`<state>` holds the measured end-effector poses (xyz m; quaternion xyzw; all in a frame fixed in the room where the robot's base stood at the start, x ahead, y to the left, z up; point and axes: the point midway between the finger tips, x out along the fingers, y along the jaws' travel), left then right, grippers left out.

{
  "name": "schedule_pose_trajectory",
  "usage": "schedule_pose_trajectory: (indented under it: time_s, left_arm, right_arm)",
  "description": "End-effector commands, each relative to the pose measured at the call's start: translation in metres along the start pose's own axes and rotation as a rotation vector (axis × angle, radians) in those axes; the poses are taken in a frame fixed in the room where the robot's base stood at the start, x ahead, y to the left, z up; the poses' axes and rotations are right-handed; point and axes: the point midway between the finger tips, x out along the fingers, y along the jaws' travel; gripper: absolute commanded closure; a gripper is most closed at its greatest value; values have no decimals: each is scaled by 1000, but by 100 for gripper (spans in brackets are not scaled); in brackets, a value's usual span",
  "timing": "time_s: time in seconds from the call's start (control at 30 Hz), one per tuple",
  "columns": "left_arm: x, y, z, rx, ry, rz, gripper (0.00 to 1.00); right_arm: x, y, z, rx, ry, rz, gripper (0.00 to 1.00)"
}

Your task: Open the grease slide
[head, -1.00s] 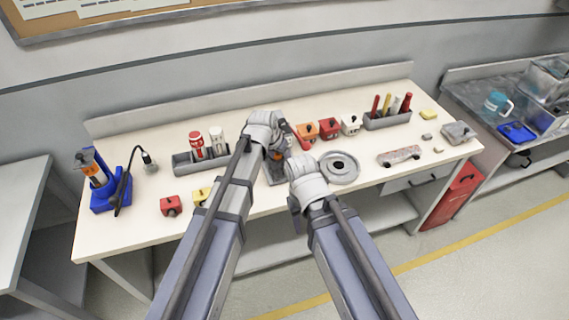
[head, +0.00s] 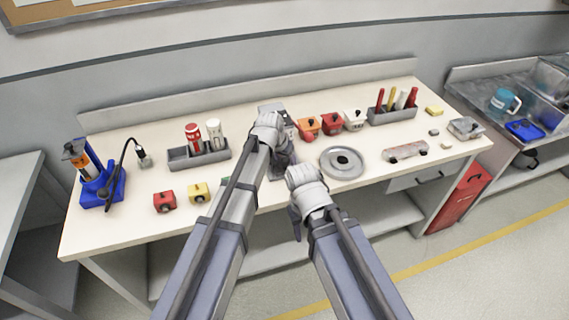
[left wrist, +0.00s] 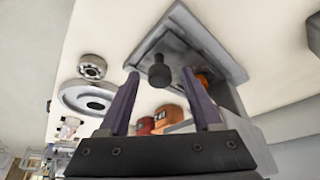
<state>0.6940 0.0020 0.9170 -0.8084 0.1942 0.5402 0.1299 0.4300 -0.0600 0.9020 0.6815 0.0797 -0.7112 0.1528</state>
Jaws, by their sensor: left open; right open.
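A grey square metal fixture with a raised frame and a dark round knob stands mid-bench, and I take it for the grease slide (left wrist: 208,45). In the head view its grey plate (head: 268,107) is mostly hidden behind my left arm. My left gripper (head: 287,158) is open over it. In the left wrist view the left gripper's two fingers (left wrist: 160,78) stand apart with the dark knob (left wrist: 158,74) showing between them; contact cannot be told. My right gripper (head: 296,222) hangs low at the bench's front edge, apart from the fixture, its fingers barely visible.
A round metal disc (head: 328,170) lies nearer the front. A grey can tray (head: 180,159) and a blue stand (head: 103,191) are left. The front bench between yellow block and edge is clear.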

Motion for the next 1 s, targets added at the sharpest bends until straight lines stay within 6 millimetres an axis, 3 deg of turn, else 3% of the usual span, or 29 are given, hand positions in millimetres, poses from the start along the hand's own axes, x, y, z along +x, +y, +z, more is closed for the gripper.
schedule_pose_trajectory:
  time_s: [0.2,0.8,1.0]
  left_arm:
    - [-1,0,0,0,0,0,34]
    - [0,0,0,0,0,0,100]
    - [0,0,0,0,0,0,100]
  right_arm:
    - [-1,0,0,0,0,0,50]
    - [0,0,0,0,0,0,50]
    - [0,0,0,0,0,0,50]
